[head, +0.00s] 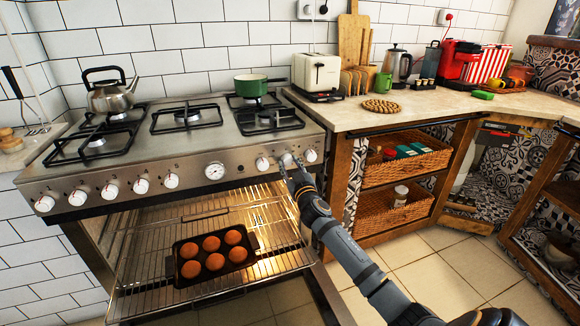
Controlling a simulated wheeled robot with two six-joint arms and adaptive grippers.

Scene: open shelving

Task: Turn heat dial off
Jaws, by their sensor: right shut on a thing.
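A steel stove has a row of white dials along its front panel (120,197). My right gripper (290,161) is at the right part of this panel, with its fingertips at a white heat dial (285,160). It is shut on this dial, which its fingers partly cover. One dial (263,163) is just left of the fingers and another (310,155) is just right of them. A larger round gauge or dial (214,171) sits in the middle of the panel. My left gripper is not in view.
The oven below is open and lit, with a muffin tray (188,282) on its extended rack (150,292). A kettle (111,96) and a green pot (251,86) stand on the stove. A wooden counter with a toaster (317,73) is at the right.

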